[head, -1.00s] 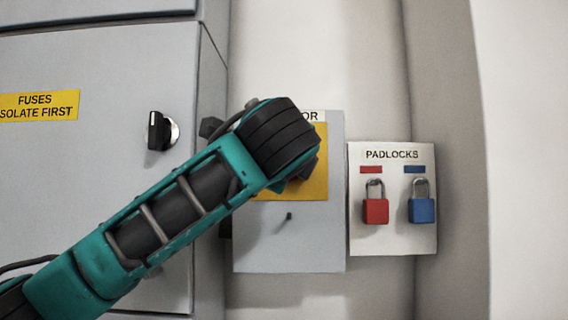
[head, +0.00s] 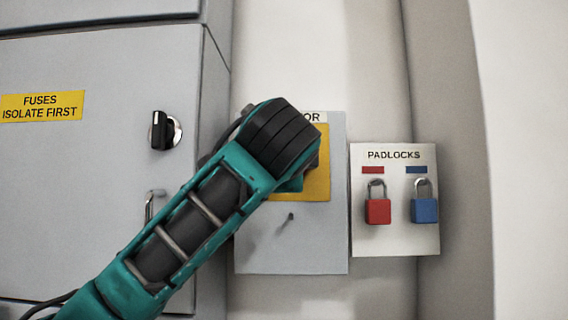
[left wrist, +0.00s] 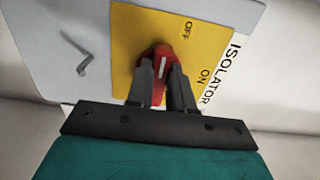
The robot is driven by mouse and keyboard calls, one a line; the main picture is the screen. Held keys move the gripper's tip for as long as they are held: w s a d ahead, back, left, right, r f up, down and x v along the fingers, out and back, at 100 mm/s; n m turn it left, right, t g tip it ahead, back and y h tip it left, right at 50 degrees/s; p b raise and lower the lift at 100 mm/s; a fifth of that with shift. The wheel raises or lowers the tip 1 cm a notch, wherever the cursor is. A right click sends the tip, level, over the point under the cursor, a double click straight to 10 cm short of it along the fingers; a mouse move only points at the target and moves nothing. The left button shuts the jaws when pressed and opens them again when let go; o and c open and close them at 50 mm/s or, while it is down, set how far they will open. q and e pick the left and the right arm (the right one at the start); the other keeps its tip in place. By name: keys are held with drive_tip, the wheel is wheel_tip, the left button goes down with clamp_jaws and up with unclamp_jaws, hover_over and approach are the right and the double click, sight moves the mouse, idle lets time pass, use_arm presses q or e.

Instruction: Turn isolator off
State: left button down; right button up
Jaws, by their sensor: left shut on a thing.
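The isolator box (head: 320,240) is a grey panel on the wall, with a yellow plate (head: 322,185) mostly hidden behind my left arm in the head view. In the left wrist view the yellow plate (left wrist: 130,50) carries the marks OFF and ON, and a red knob (left wrist: 155,62) with a white pointer line. My left gripper (left wrist: 163,78) is shut on the red knob, its dark fingers on either side. The right gripper is in neither view.
A padlock board (head: 395,240) with a red padlock (head: 377,211) and a blue padlock (head: 424,210) hangs right of the isolator. A grey cabinet (head: 80,180) with a black rotary switch (head: 160,130) stands on the left. A small peg (head: 290,217) sticks out below the yellow plate.

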use_arm(q)
drive_tip(key=c, duration=1)
unclamp_jaws()
drive_tip(key=shift+s, duration=0.1)
drive_tip(key=s+b, duration=0.2)
drive_tip(key=s, duration=1)
drive_tip(key=shift+s, duration=0.4)
